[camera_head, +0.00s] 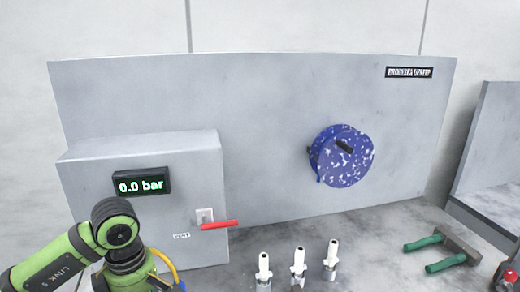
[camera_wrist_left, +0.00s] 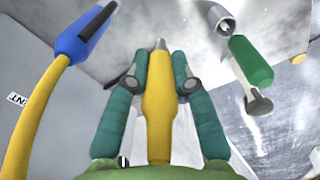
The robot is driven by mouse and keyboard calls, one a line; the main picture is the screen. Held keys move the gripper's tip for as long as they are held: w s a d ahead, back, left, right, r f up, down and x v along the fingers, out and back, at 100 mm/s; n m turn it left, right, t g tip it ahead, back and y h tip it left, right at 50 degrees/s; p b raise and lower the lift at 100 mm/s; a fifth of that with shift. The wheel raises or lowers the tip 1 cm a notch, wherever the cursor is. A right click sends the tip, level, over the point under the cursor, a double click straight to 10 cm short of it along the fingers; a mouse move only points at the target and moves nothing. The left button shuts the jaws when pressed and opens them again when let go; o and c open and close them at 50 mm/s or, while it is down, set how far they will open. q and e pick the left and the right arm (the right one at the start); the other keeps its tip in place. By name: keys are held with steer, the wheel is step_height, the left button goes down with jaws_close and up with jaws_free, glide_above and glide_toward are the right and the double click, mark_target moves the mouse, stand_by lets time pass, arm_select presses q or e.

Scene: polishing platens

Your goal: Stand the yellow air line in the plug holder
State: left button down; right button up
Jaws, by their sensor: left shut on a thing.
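In the left wrist view, my left gripper (camera_wrist_left: 160,75) has its teal fingers shut on the yellow air line's plug (camera_wrist_left: 159,110). The plug is a thick yellow body, and its narrow metal tip points away from the gripper. In the head view, my left arm comes in at the lower left, and its gripper fingers are not visible there. A piece of yellow hose (camera_head: 166,264) shows beside that arm. I cannot tell which object is the plug holder. My right gripper is not in view.
The wrist view shows a blue connector (camera_wrist_left: 82,34) on a yellow hose and a green plug (camera_wrist_left: 250,60). Several white-tipped fittings (camera_head: 298,264) stand on the bench. A grey box with a display (camera_head: 141,185) has a red lever (camera_head: 219,225). A blue speckled disc (camera_head: 343,160) is on the panel.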

arm_select(q)
steer(key=s+d+m, duration=0.2)
steer(key=m, duration=0.7)
steer(key=s+d+f+m, duration=0.1)
steer(key=s+d+m, duration=0.1)
steer(key=m, duration=0.8)
steer(key=shift+s+d, duration=0.2)
steer(key=shift+s, duration=0.6)
